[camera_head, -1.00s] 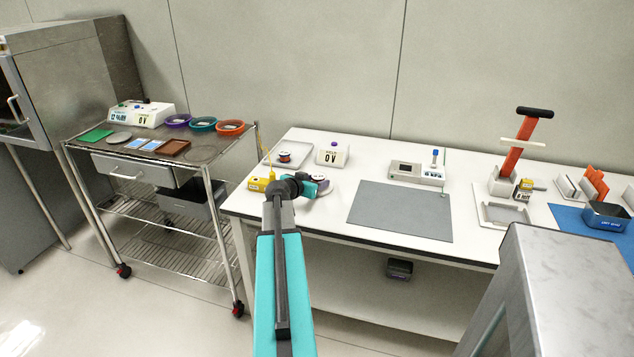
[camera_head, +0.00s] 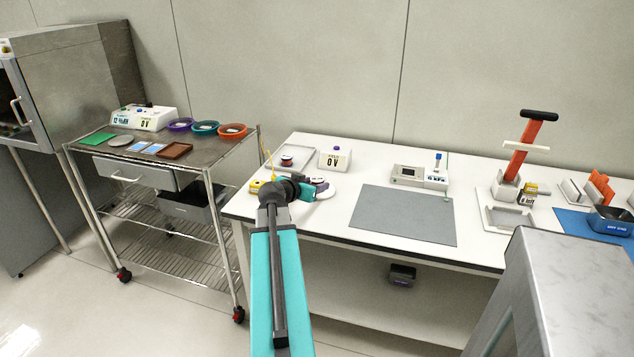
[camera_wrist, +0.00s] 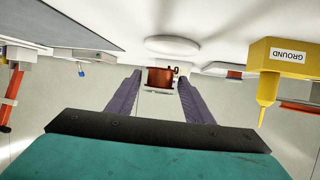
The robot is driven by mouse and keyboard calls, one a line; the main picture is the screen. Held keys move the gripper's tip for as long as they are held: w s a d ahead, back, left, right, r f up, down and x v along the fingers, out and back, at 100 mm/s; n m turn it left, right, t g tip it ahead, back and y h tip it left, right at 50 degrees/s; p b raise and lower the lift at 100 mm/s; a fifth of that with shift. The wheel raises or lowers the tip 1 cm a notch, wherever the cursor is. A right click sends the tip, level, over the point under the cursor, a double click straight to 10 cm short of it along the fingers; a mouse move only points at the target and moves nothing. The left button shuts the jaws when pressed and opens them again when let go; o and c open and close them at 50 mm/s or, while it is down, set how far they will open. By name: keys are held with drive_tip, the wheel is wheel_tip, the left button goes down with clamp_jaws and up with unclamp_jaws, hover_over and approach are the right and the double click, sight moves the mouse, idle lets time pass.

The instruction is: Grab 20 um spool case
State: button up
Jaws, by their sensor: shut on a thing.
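I can read no size label on this spool. In the head view my gripper (camera_head: 318,187) is low over the left part of the white bench, beside a white round disc (camera_head: 328,194). The wrist view shows the disc (camera_wrist: 172,46) just beyond the spool. Another spool (camera_head: 287,160) sits on a tray behind my gripper.
A yellow GROUND block (camera_wrist: 287,57) with a pointed tip stands close beside my gripper; it also shows in the head view (camera_head: 256,186). A grey mat (camera_head: 403,215) lies clear to the right. A wire cart (camera_head: 180,165) stands left.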

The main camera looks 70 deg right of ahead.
drive_tip(key=a, duration=0.5)
drive_tip(key=shift+s+r+b, duration=0.2)
drive_tip(key=shift+s+b, duration=0.15)
drive_tip(key=shift+s, duration=0.05)
drive_tip(key=shift+b, duration=0.75)
drive_tip(key=shift+f+b, duration=0.1)
drive_tip(key=shift+b, duration=0.3)
drive_tip(key=b, duration=0.3)
drive_tip(key=shift+a, duration=0.2)
drive_tip(key=a+b, duration=0.1)
drive_tip(key=b, duration=0.6)
drive_tip(key=shift+s+a, duration=0.1)
drive_tip(key=shift+a, duration=0.15)
drive_tip(key=shift+a+b, duration=0.25)
drive_tip(key=shift+b, duration=0.7)
drive_tip(key=a+b, duration=0.2)
drive_tip(key=shift+s+r+b, duration=0.2)
drive_tip(key=shift+b, duration=0.1)
drive_tip(key=shift+a+r+b, duration=0.15)
drive_tip(key=shift+a+b, duration=0.15)
drive_tip(key=shift+b, duration=0.1)
drive_tip(key=shift+r, duration=0.1)
